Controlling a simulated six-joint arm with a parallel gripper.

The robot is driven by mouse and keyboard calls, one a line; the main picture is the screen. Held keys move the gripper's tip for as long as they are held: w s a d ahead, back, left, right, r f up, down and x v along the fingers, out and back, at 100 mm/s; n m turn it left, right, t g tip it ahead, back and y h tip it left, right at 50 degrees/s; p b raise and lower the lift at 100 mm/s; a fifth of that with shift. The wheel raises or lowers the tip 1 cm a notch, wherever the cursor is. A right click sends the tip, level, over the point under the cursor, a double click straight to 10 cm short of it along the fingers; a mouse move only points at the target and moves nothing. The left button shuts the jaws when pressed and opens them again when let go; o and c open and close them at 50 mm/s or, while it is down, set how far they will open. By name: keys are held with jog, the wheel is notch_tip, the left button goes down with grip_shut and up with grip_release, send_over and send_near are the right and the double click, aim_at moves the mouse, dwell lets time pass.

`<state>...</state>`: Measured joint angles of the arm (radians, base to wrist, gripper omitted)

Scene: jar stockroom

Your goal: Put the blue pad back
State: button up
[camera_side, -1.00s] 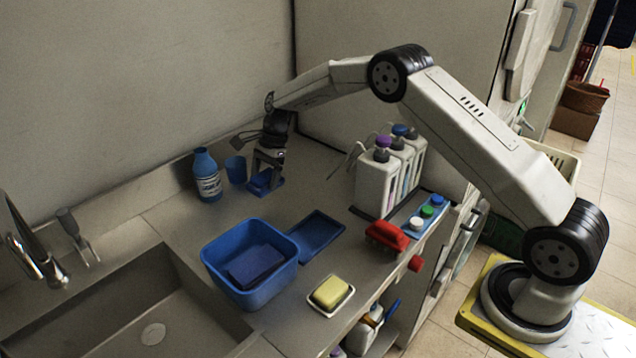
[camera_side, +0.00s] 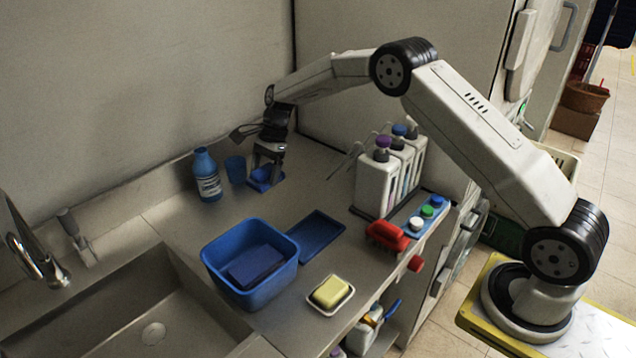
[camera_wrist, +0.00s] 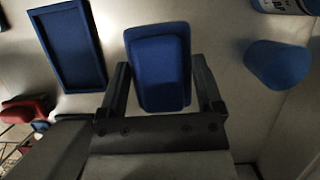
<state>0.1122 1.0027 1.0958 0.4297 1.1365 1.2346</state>
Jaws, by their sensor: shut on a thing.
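The blue pad (camera_wrist: 160,72) is between the two fingers of my gripper (camera_wrist: 161,85) in the wrist view. A slightly larger blue shape shows around its far edge and side. In the side view my gripper (camera_side: 267,165) is shut on the small blue pad (camera_side: 264,175) near the back wall, beside the blue cup (camera_side: 236,170). A blue edge under it looks like a shallow dish. I cannot tell whether the pad rests on it or hangs just above. The empty blue tray (camera_side: 318,236) lies flat nearer the front, also seen in the wrist view (camera_wrist: 74,50).
A blue tub (camera_side: 228,276) with a dark blue block (camera_side: 256,264) stands by the sink (camera_side: 130,310). A blue bottle (camera_side: 207,178) is left of the cup. White dispensers (camera_side: 375,186), a red brush (camera_side: 385,236) and a yellow sponge (camera_side: 331,290) stand to the right and front.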

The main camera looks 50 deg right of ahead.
jog(key=s+a+r+n+g+h, duration=0.1)
jog(key=s+n, duration=0.7)
jog(key=s, duration=2.2)
jog(key=shift+s+a+r+n+g, duration=0.4)
jog(key=shift+r+g, duration=0.3)
jog(key=shift+g, duration=0.4)
jog(key=shift+w+f, duration=0.1)
jog(key=shift+f, duration=2.15)
jog(key=shift+f, duration=0.1)
jog(key=shift+f, duration=1.65)
jog(key=shift+f, duration=0.5)
